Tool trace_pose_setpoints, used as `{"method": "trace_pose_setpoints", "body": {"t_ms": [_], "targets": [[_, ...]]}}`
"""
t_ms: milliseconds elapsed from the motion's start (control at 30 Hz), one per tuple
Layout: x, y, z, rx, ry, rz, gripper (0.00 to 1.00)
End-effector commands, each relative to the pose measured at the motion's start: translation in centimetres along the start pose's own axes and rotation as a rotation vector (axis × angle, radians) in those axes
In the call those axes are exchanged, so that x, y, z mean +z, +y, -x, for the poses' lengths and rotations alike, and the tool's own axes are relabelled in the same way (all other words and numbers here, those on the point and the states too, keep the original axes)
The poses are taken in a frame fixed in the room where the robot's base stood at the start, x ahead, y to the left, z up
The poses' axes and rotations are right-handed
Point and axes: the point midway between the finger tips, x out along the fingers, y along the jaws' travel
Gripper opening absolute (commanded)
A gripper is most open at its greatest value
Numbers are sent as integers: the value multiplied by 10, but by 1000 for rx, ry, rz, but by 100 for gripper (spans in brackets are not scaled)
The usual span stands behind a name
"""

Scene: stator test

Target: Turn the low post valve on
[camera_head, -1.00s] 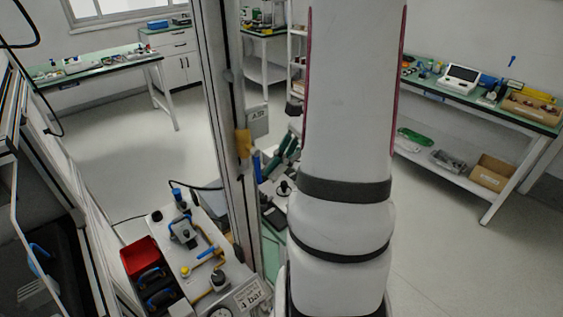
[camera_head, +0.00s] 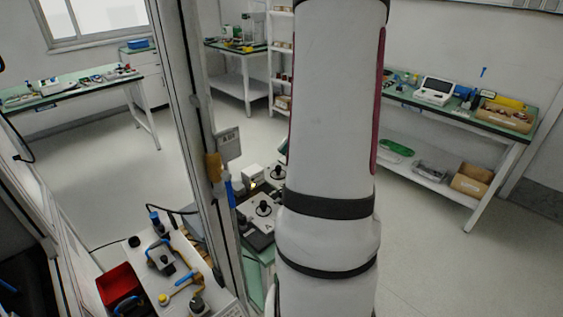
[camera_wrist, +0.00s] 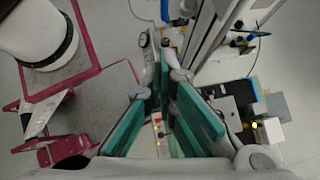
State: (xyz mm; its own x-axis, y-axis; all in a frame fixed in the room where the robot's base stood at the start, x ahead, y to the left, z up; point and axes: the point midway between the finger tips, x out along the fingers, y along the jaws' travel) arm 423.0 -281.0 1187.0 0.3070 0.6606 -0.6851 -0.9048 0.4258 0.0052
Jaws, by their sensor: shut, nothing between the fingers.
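In the head view a tall metal post (camera_head: 190,130) stands left of my arm. An orange-yellow part (camera_head: 212,166) and a blue lever (camera_head: 229,192) sit on it below a grey sign (camera_head: 228,145). The blue lever hangs roughly along the post. I cannot tell which part is the low post valve. My gripper (camera_wrist: 160,85) shows in the wrist view with teal fingers, shut and empty. In the head view my arm hides nearly all of it. No contact between gripper and lever shows.
A grey device with black knobs (camera_head: 262,212) lies right of the post, close to my arm. Open floor (camera_head: 420,250) lies to the right.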

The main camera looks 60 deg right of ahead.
Motion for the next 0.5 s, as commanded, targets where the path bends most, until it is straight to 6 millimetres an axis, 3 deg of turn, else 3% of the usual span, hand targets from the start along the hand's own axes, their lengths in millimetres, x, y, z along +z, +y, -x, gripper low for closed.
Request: {"method": "trace_pose_setpoints", "body": {"t_ms": [500], "targets": [[-7, -1, 3, -4, 16, 4, 0]]}}
